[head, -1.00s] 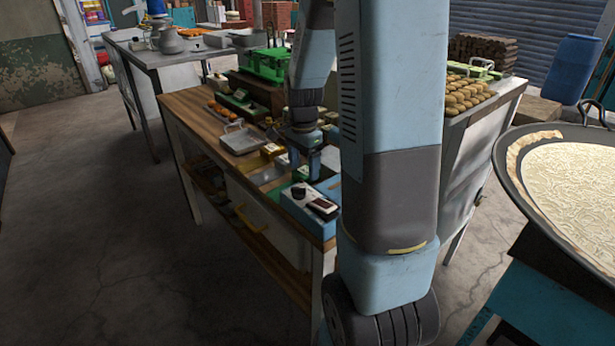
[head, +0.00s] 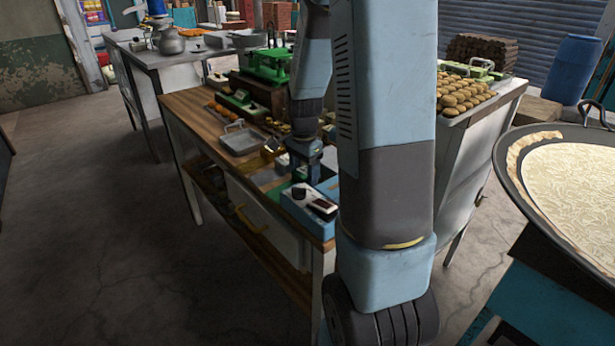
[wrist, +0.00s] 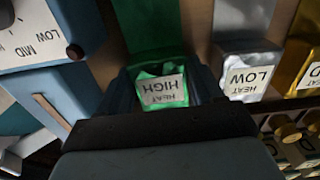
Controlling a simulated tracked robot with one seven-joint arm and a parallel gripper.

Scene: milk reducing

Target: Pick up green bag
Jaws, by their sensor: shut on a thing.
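The green bag (wrist: 162,88), with a white "HEAT HIGH" label reading upside down, is between the fingers of my gripper (wrist: 163,76) in the wrist view. My gripper is shut on the bag's labelled end. A green flat part stretches away behind it. In the head view my gripper (head: 305,172) is low over the workbench, close to the blue box with a dial; the bag is mostly hidden there by the arm.
A silver bag (wrist: 248,75) labelled "HEAT LOW" stands just right of the green one, with a gold bag (wrist: 305,70) beyond it. A blue box with a dial (wrist: 40,40) is close on the left. A metal tray (head: 243,140) lies on the workbench (head: 185,103).

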